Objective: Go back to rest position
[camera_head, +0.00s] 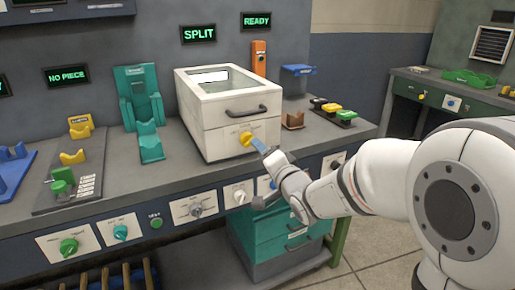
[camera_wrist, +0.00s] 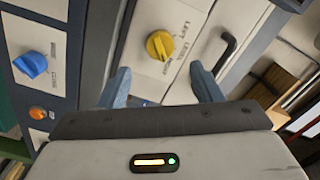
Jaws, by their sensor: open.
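My gripper (camera_wrist: 162,85) is open, with two blue-grey fingers apart and nothing between them in the wrist view. In the head view my gripper (camera_head: 260,146) is in front of the cream box (camera_head: 222,135), close to its yellow knob (camera_head: 246,138). The yellow knob (camera_wrist: 159,45) shows just beyond and between the fingertips in the wrist view. I cannot tell whether a fingertip touches it. My white arm (camera_head: 375,180) reaches in from the right, low in front of the bench.
The grey bench (camera_head: 180,178) carries a teal stand (camera_head: 140,100), a yellow cradle (camera_head: 72,157) and several push buttons (camera_head: 333,110). Knobs line its front panel, including a blue one (camera_wrist: 31,64). Open floor (camera_head: 375,240) lies at the right.

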